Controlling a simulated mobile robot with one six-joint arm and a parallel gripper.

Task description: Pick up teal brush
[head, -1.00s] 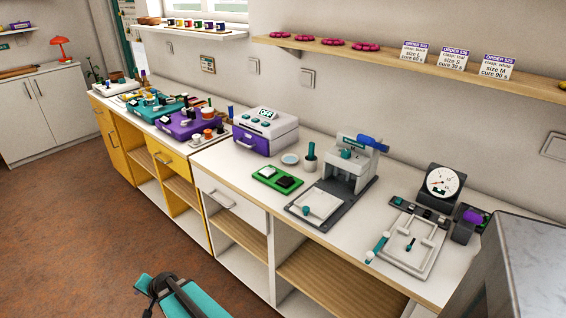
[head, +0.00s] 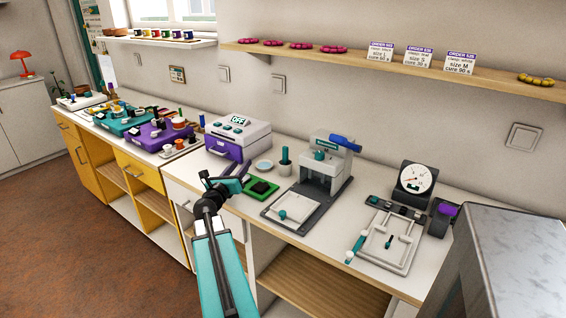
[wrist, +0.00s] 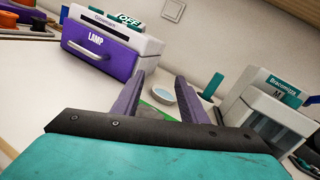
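A teal upright stick in a small grey pot, which looks like the teal brush (head: 285,154), stands on the white counter between the purple lamp box and the grey press. It also shows in the wrist view (wrist: 211,86), right of the fingers and beyond them; bristles cannot be made out. My gripper (head: 230,182) is over the counter's front part, left of and nearer than the brush. In the wrist view my gripper (wrist: 160,80) has its two purple fingers apart with nothing held between them.
The purple lamp box (head: 238,138) stands behind my gripper. A small pale dish (head: 263,165) and a green tray (head: 262,191) with black pads lie near the brush. The grey press (head: 325,165) stands to its right. A shelf (head: 370,58) runs above.

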